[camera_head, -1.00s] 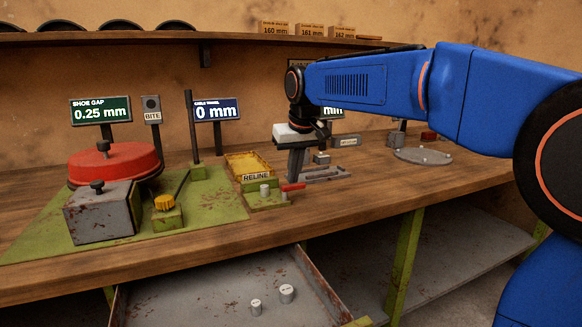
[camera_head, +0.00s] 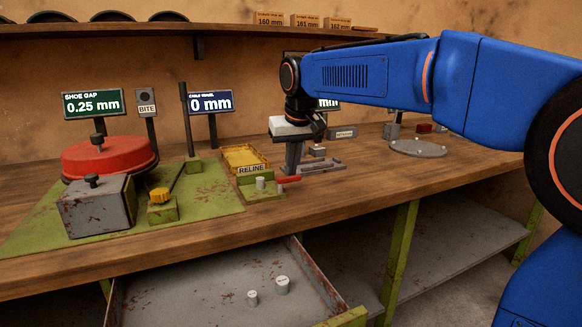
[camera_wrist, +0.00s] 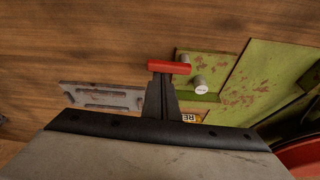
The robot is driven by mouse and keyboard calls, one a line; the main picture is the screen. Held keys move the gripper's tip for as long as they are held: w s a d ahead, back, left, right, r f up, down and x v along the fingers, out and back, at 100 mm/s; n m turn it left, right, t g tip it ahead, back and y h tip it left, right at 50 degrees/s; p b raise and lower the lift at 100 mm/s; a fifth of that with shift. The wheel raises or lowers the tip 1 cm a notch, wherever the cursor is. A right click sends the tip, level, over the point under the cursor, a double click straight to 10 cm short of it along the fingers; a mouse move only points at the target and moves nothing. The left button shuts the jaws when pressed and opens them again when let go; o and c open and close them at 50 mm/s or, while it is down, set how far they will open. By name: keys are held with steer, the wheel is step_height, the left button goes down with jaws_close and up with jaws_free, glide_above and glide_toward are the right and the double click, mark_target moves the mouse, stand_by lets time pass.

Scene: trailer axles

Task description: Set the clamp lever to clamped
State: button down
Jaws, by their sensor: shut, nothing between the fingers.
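The clamp lever appears to be the red bar (camera_head: 288,180) at the right end of a small green fixture (camera_head: 262,193) beside the RELINE sign. In the wrist view the red bar (camera_wrist: 168,67) lies crosswise just past the fingertips, near a grey cylindrical knob (camera_wrist: 199,88) on the green plate. My gripper (camera_head: 292,172) points down, shut and empty, right behind the bar in the head view. In the wrist view my gripper (camera_wrist: 162,78) has its tips at the bar; I cannot tell whether they touch it.
A grey slotted block (camera_head: 320,167) lies just right of the gripper. A yellow tray (camera_head: 244,158) stands behind the RELINE sign. A red drum (camera_head: 108,157) and grey box (camera_head: 97,207) stand at left. An open drawer (camera_head: 200,296) holds two small cylinders. Bench front is clear.

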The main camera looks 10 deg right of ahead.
steer(key=shift+s, duration=0.1)
steer(key=m, duration=0.2)
steer(key=s+m+h, duration=0.1)
steer(key=shift+d+m, duration=0.15)
steer(key=shift+m, duration=0.25)
steer(key=m, duration=0.1)
steer(key=s+m+h, duration=0.1)
steer(key=m, duration=0.1)
steer(key=shift+s+d+m, duration=0.1)
steer(key=shift+m, duration=0.2)
steer(key=m, duration=0.1)
steer(key=s+m+g+h, duration=0.1)
steer(key=m, duration=0.1)
steer(key=shift+s+m, duration=0.1)
steer(key=shift+m, duration=0.2)
steer(key=m, duration=0.1)
steer(key=s+a+m+g+h, duration=0.1)
steer(key=m, duration=0.1)
steer(key=shift+m, duration=0.3)
steer(key=shift+d, duration=0.1)
steer(key=shift+w, duration=0.1)
steer(key=shift+w+a, duration=0.5)
steer(key=shift+w, duration=0.05)
